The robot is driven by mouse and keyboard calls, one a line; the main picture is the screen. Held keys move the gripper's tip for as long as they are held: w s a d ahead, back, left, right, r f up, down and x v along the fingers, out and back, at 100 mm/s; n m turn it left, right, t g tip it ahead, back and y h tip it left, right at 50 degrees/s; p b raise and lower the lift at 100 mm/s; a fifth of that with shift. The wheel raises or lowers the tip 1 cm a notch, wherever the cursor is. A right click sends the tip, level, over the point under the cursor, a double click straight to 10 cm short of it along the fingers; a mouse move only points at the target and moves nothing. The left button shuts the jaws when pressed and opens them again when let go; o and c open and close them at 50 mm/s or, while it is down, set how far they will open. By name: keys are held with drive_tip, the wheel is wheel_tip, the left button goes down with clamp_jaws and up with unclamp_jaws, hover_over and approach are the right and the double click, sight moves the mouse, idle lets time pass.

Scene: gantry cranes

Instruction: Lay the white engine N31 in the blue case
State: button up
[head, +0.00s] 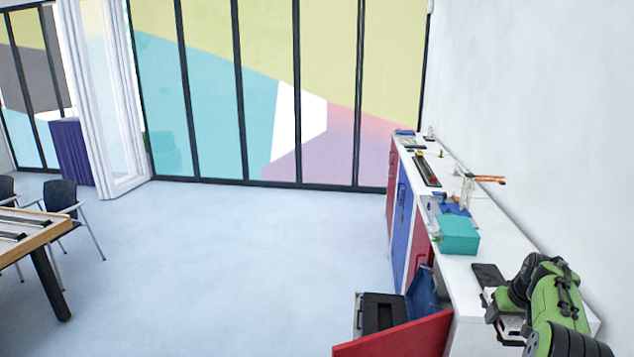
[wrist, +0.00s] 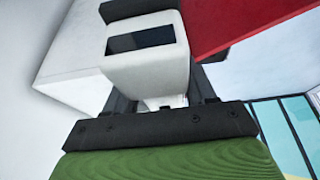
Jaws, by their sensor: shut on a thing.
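A white block-like body (wrist: 148,72) with a dark window, which I take for the engine N31, is between the black fingers of my gripper (wrist: 158,98) in the wrist view. My gripper is shut on it; its label cannot be read. In the head view my green arm is at the lower right, and the engine cannot be made out clearly there.
The white counter (head: 468,268) runs along the right wall. A teal box (head: 459,236) and a small crane model (head: 467,190) stand on it. The red panel (head: 396,338) sticks out at the bottom. A wooden table (head: 35,226) and chairs are at left; the middle floor is clear.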

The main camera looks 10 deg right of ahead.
drive_tip(key=s+a+f+n, duration=0.1)
drive_tip(key=s+a+f, duration=0.35)
drive_tip(key=a, duration=0.85)
drive_tip(key=s+a+f+n+y, duration=0.1)
drive_tip(key=a+f, duration=0.7)
drive_tip(key=a, duration=0.5)
drive_tip(key=s+a+f+n, duration=0.1)
drive_tip(key=s+a+f, duration=0.35)
drive_tip(key=a, duration=0.95)
drive_tip(key=s+b+x, duration=0.1)
drive_tip(key=b+x, duration=0.5)
drive_tip(key=x, duration=0.1)
drive_tip(key=shift+d+f+b, duration=0.3)
drive_tip(key=shift+f, duration=0.2)
